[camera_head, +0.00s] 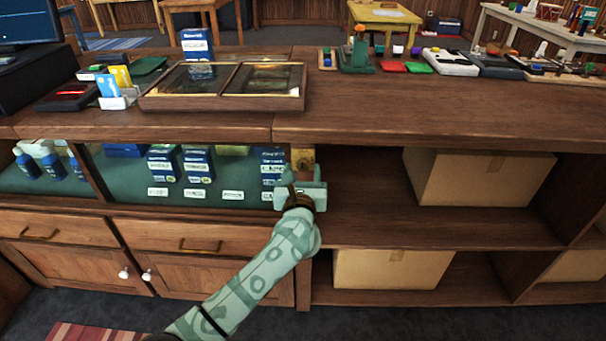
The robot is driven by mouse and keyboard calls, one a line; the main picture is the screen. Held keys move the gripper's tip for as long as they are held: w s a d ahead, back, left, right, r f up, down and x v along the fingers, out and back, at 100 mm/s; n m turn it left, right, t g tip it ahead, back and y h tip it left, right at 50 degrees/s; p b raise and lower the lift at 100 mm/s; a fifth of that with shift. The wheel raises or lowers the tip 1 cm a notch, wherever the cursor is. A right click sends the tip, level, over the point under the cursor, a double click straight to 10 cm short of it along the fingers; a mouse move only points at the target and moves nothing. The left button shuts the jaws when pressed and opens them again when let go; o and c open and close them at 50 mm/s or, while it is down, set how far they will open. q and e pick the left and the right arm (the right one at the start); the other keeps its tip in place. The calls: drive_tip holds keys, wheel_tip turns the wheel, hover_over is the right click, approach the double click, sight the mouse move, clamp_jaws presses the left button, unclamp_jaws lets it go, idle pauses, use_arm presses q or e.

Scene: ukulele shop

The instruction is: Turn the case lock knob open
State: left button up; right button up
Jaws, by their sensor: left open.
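The case lock knob (303,158) shows as a small brass-coloured fitting on the wooden post at the right end of the glass display case (120,180). My left gripper (303,174) is just below and in front of it, with its two pale green fingers apart and pointing up toward the lock. The gripper hides the post below the fitting. I cannot tell whether the fingers touch the knob, nor which way the knob is turned. My right gripper is not in view.
Boxes and bottles stand inside the case, left of the lock. Open shelves with cardboard boxes (480,178) lie to the right. The wooden counter top (400,118) overhangs above, holding a framed glass-topped tray (160,103) and small items. Drawers and cabinet doors are below the case.

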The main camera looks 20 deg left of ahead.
use_arm(q)
drive_tip(key=shift+w, duration=0.25)
drive_tip(key=shift+c, duration=0.3)
drive_tip(key=c, duration=0.9)
